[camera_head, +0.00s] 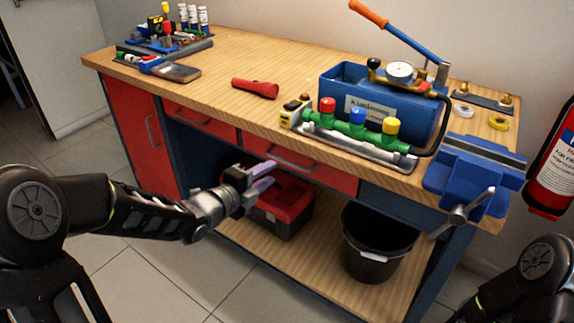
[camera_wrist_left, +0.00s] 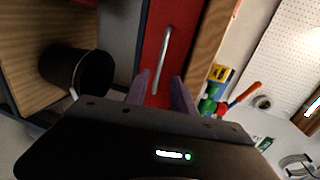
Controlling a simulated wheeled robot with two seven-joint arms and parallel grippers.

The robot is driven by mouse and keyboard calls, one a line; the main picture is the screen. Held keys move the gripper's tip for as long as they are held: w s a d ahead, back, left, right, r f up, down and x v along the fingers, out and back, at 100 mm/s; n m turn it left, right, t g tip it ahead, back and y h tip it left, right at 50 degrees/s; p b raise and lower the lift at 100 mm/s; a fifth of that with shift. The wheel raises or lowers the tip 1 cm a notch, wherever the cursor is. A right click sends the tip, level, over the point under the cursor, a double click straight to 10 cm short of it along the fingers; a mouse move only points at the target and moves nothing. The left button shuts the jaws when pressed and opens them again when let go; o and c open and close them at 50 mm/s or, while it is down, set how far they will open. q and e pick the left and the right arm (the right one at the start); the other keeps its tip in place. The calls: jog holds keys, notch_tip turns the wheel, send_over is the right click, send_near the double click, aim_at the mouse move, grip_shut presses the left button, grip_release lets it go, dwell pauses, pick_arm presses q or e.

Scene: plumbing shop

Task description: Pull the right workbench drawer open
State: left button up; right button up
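The right workbench drawer (camera_head: 338,181) has a red front under the wooden top and looks shut. Its silver bar handle (camera_head: 292,163) runs along the front, partly close behind my left gripper in the head view. My left gripper (camera_head: 272,174) is open and empty, in front of the drawer. In the left wrist view, the handle (camera_wrist_left: 164,55) stands out from the red front (camera_wrist_left: 186,45), ahead of and between the two spread fingers (camera_wrist_left: 161,90), apart from them. My right gripper is out of view; only part of the right arm shows at the lower right.
The left drawer (camera_head: 202,124) and a red cabinet door (camera_head: 140,135) are to the left. Below are a red toolbox (camera_head: 285,212) and a black bucket (camera_head: 375,245) on the shelf. A blue vise (camera_head: 470,175) sits at the bench's right corner. The floor in front is clear.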

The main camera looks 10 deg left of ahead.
aim_at(286, 163)
pick_arm(q)
jog(key=shift+w, duration=0.1)
jog(key=x, duration=0.7)
jog(key=shift+w+d+f, duration=0.15)
jog(key=shift+w, duration=0.2)
jog(key=shift+c, duration=0.4)
grip_shut()
dwell(0.9)
